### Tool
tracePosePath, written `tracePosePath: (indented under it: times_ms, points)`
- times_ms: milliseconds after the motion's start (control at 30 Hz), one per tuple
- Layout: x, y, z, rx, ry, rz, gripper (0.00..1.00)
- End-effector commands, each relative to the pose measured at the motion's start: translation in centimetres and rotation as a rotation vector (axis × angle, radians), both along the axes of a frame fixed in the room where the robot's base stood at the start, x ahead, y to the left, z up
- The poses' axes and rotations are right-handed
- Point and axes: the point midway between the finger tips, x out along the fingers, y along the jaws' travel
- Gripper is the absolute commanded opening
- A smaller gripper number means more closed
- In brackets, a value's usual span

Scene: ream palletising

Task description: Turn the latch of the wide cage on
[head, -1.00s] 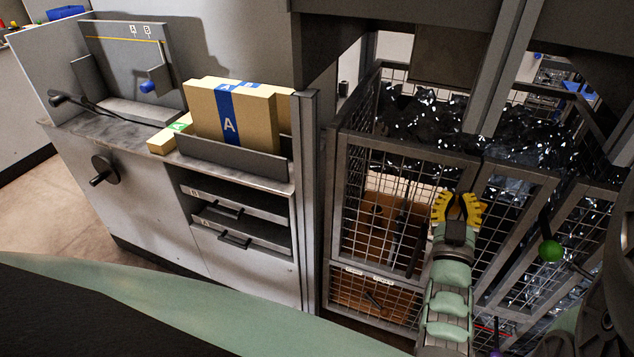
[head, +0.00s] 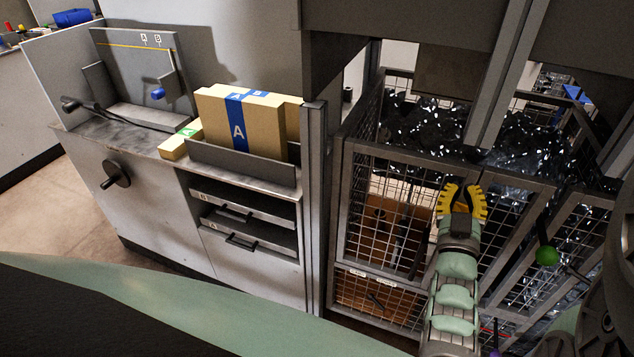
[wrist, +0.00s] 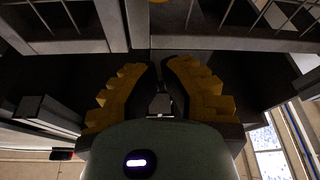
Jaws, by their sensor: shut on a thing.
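The wire-mesh cage (head: 345,210) with grey frame bars stands at the right of the head view, filled with dark, glinting scrap. My gripper (head: 464,187), with yellow ribbed fingers, is at its front, near the upper frame bar. In the wrist view the gripper (wrist: 158,66) has its fingers curved around a small dark-grey piece, which looks like the latch (wrist: 160,104). The fingers hide most of it, and its turn angle cannot be made out. In the head view the latch is hidden behind the fingers.
A lever with a green knob (head: 547,255) stands right of my gripper. A lower mesh panel (head: 350,290) has a small dark handle. At left, a bench (head: 120,150) holds a large box marked A (head: 240,120). A vertical post (head: 314,210) stands between bench and cage.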

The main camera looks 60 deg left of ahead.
Motion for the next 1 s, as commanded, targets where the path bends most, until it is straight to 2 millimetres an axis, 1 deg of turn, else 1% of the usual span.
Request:
tracePosePath:
  times_ms: [33, 300, 400, 567, 1000]
  points:
    - [-1.1, -0.6, -1.3, -0.009, 0.013, 0.004, 0.00]
    - [-5.2, -3.6, -3.1, -0.010, 0.014, 0.005, 0.00]
    - [-6.3, -4.4, -3.5, -0.008, 0.010, 0.003, 0.00]
    - [-7.1, -5.0, -3.6, -0.006, 0.007, 0.001, 0.00]
    - [-7.1, -5.0, -3.6, -0.006, 0.006, 0.001, 0.00]
